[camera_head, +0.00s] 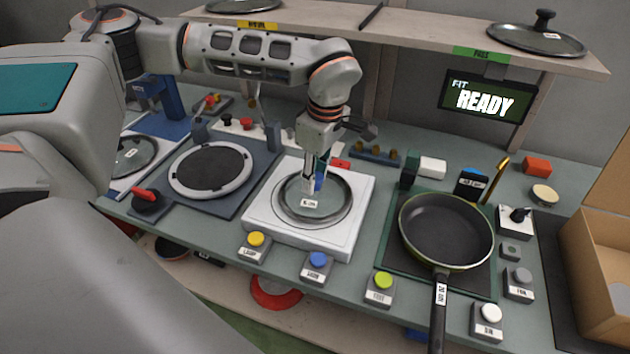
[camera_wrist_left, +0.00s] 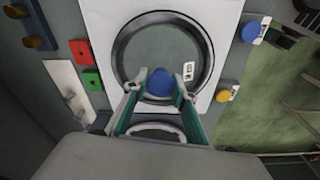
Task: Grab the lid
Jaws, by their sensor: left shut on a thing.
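A glass lid (camera_head: 335,207) with a dark rim, a small white label and a blue knob lies flat on a white square platform (camera_head: 262,222) at the middle of the bench. My left gripper (camera_head: 316,182) reaches down over it from above. In the left wrist view the lid (camera_wrist_left: 200,45) fills the upper middle, and the two fingers of my left gripper (camera_wrist_left: 160,86) are shut on its blue knob (camera_wrist_left: 161,76). The lid appears to rest on the platform; I see no clear gap. My right gripper is not in view.
A pan (camera_head: 447,232) stands right of the platform, its handle toward the front. Buttons line the front edge, including a blue one (camera_head: 318,260). Another lid (camera_head: 536,40) lies on the shelf (camera_head: 420,42) above. A cardboard box (camera_head: 604,250) stands at the right.

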